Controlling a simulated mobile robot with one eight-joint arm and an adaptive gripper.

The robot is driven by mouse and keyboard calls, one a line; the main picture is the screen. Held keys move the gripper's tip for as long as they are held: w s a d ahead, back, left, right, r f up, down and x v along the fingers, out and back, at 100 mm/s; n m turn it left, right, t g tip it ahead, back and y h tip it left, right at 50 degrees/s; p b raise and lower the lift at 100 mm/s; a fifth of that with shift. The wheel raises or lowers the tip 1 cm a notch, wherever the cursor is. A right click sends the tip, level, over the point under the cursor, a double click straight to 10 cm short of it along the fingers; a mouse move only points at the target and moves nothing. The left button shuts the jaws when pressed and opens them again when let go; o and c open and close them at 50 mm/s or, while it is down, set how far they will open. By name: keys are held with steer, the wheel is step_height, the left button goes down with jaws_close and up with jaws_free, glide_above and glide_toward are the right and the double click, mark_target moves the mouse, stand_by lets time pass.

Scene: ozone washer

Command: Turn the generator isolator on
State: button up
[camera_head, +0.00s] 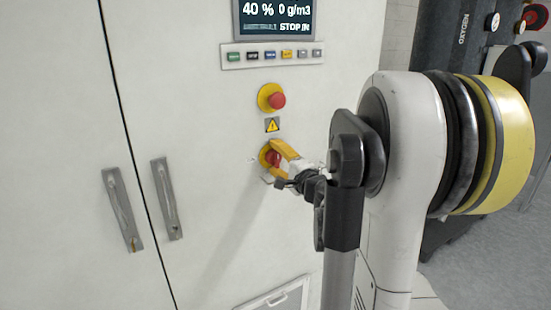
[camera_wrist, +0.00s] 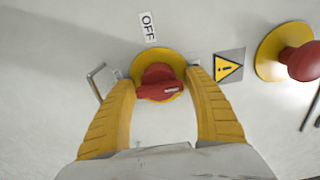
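The generator isolator is a red rotary knob (camera_wrist: 158,84) on a round yellow plate (camera_wrist: 160,57), on the white cabinet front. An OFF label (camera_wrist: 148,27) is beside it, above in the wrist view. The knob's white mark lies toward the right side of its handle in that view. My gripper (camera_wrist: 160,82) has its yellow fingers spread, one on each side of the knob. I cannot tell whether either finger touches it. In the head view the knob (camera_head: 272,159) is partly hidden by my gripper (camera_head: 273,162).
A red mushroom button (camera_head: 277,100) on yellow sits above the isolator, with a warning sign (camera_head: 272,125) between. Higher up are a row of small buttons (camera_head: 271,55) and a display (camera_head: 274,18). A metal bracket (camera_wrist: 101,82) is close to one finger. Door handles (camera_head: 168,198) are at left.

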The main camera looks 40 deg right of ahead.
steer(key=v, duration=1.2)
steer(key=shift+a, duration=0.1)
steer(key=w+a+f+n+g+y, duration=0.1)
steer(key=a+f+n+g+y, duration=0.15)
steer(key=a, duration=0.45)
steer(key=w+a+f+n+g+y, duration=0.1)
steer(key=a+n+y, duration=0.1)
steer(key=a+n, duration=0.35)
steer(key=w+a+f+n+g+y, duration=0.1)
steer(key=a+f+n+g+y, duration=0.1)
steer(key=a, duration=0.7)
steer(key=s+a+f+n+g+h, duration=0.2)
steer(key=s+a+f+n+g, duration=0.3)
steer(key=s+a+n, duration=0.5)
steer(key=shift+s+a+f+n, duration=0.15)
steer(key=shift+s+a+n, duration=0.2)
steer(key=shift+s, duration=0.5)
